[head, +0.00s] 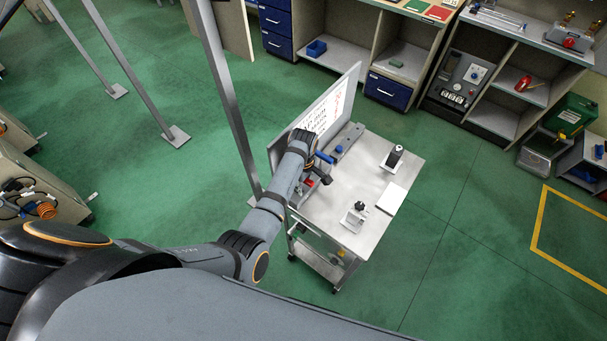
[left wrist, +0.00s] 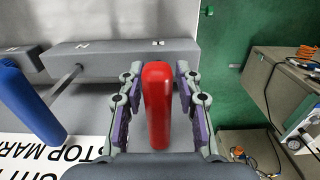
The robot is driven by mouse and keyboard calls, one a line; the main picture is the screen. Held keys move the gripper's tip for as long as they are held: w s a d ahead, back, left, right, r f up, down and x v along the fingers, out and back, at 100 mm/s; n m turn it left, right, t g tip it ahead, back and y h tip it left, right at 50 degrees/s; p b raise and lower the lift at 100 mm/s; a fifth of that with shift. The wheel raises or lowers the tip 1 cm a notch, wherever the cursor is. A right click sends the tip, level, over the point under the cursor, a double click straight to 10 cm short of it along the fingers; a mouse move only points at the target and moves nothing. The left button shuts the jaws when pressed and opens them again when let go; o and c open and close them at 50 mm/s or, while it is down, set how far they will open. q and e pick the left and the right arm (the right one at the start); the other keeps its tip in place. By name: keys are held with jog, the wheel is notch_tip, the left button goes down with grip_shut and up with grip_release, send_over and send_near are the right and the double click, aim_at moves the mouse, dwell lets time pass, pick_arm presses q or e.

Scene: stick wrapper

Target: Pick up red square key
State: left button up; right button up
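The red square key (left wrist: 157,105) is a long red bar in the middle of the left wrist view. My left gripper (left wrist: 160,78) has its two fingers on either side of it, with narrow gaps showing between key and fingers, so it looks open around the key. In the head view my left gripper (head: 318,172) is over the left side of the metal cart, and a small red patch (head: 308,183) shows beside it. How the key's far end is held is hidden. My right gripper is not in view.
A blue bar (left wrist: 32,102) is left of the red key, near a grey block (left wrist: 125,62). A white sign board (head: 318,115) stands along the cart's back left edge. The cart top (head: 360,172) also carries small devices (head: 354,217) on its right side.

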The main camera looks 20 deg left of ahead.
pick_arm(q)
jog(key=shift+w+a+f, duration=0.2)
jog(key=shift+w+f, duration=0.2)
jog(key=shift+s+d+r, duration=0.15)
jog(key=shift+s+r, duration=0.05)
jog(key=shift+s, duration=0.05)
jog(key=shift+c, duration=1.3)
jog(key=shift+s+d+r, duration=0.1)
jog(key=shift+s, duration=0.1)
grip_shut()
jog(key=shift+w, duration=0.15)
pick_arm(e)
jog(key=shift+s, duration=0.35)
